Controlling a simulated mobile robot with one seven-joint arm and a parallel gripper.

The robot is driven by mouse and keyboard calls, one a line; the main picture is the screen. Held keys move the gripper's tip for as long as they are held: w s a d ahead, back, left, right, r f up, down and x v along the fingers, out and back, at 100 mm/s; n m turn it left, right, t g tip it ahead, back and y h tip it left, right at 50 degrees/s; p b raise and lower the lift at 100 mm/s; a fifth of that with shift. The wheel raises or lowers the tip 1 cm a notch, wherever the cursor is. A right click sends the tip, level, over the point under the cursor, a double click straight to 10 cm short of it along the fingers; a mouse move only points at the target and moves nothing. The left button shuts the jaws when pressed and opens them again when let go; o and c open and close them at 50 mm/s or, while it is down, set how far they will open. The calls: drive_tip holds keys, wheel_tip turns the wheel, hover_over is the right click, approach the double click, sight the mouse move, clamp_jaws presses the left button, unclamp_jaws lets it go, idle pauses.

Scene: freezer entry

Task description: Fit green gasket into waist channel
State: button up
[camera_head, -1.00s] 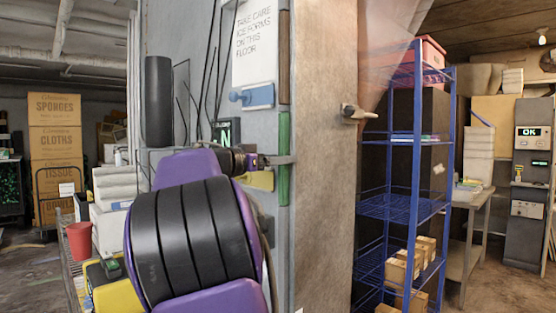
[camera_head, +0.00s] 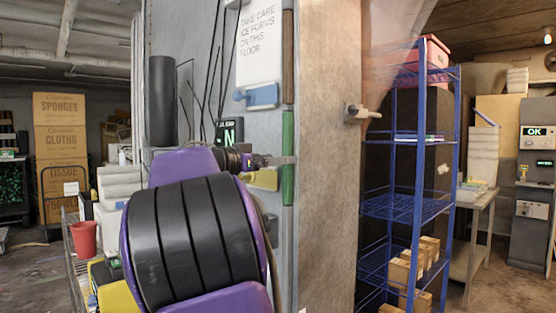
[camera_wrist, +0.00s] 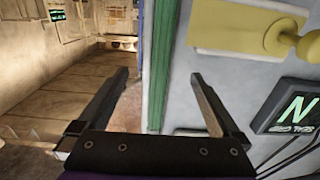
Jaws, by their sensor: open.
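The green gasket (camera_head: 288,158) is an upright strip at waist height along the edge of the grey panel, below a brown strip (camera_head: 288,55) in the same line. In the wrist view the green gasket (camera_wrist: 158,60) runs lengthwise through the space between my fingers. My gripper (camera_wrist: 160,76) is open, one finger on each side of the strip, with nothing held. In the head view my gripper (camera_head: 282,160) reaches across the gasket's middle. I cannot tell whether the fingers touch it or how deep it sits in the channel.
A yellow handle (camera_wrist: 247,28) and a dark N sign (camera_wrist: 298,105) are beside the strip. A blue handle (camera_head: 262,95) is above, under a white notice (camera_head: 259,45). A latch (camera_head: 360,113) projects from the wall on the right. Blue shelving (camera_head: 420,170) stands beyond.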

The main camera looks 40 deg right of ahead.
drive_tip(key=shift+s+a, duration=0.2)
drive_tip(key=shift+a, duration=2.1)
drive_tip(key=shift+a, duration=0.1)
drive_tip(key=s+a, duration=0.1)
drive_tip(key=a, duration=1.6)
drive_tip(key=shift+s, duration=0.2)
drive_tip(key=shift+a, duration=0.1)
